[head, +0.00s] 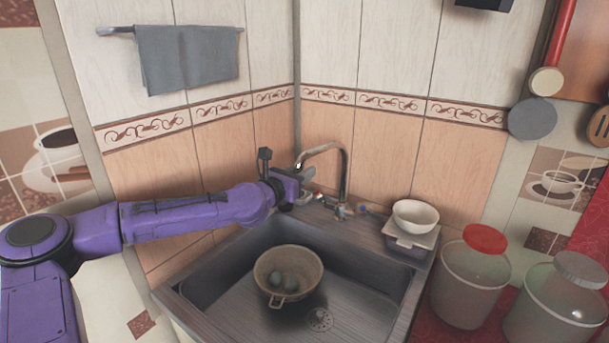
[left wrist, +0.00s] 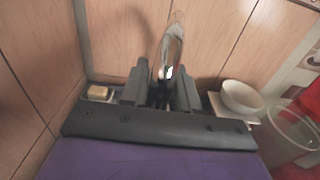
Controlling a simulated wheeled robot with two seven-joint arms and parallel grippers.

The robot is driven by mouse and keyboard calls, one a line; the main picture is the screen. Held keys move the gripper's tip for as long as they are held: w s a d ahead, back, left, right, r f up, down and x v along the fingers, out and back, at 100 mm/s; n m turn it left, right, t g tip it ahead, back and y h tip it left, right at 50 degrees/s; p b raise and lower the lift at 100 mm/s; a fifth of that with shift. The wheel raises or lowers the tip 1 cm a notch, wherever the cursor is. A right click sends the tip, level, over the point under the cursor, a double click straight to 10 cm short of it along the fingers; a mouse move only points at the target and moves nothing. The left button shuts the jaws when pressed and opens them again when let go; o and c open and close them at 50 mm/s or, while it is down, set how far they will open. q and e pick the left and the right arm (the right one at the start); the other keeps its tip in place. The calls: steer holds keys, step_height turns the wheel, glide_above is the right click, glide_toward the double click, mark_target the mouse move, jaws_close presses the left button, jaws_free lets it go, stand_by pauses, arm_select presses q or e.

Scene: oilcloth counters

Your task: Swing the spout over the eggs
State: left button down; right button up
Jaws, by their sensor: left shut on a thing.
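The metal faucet spout (head: 329,147) arches up from the back of the sink and points left, its end at the back left corner. My left gripper (head: 302,184) is shut on the spout near its end. In the left wrist view the spout (left wrist: 171,50) runs between the two fingers of my left gripper (left wrist: 162,88). The greenish-blue eggs (head: 283,280) lie in a beige colander (head: 271,255) in the basin, in front of and below the spout. The exact contact is partly hidden. My right gripper is not in view.
The sink (head: 375,288) fills the corner, with tiled walls behind. A white bowl (head: 416,214) sits on a container at the sink's back right. Lidded jars (head: 470,290) stand further right. A yellowish block (left wrist: 98,91) lies at the back left. The space above the colander is clear.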

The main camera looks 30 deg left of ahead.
arm_select(q)
steer(key=shift+a+r, duration=0.15)
steer(key=c, duration=0.9)
jaws_free()
steer(key=s+p, duration=0.1)
steer(key=s, duration=0.2)
steer(key=s+p, duration=0.2)
steer(key=s, duration=0.2)
steer(key=s+p, duration=0.1)
steer(key=s, duration=0.2)
steer(key=shift+s+a, duration=0.3)
steer(key=shift+a, duration=0.1)
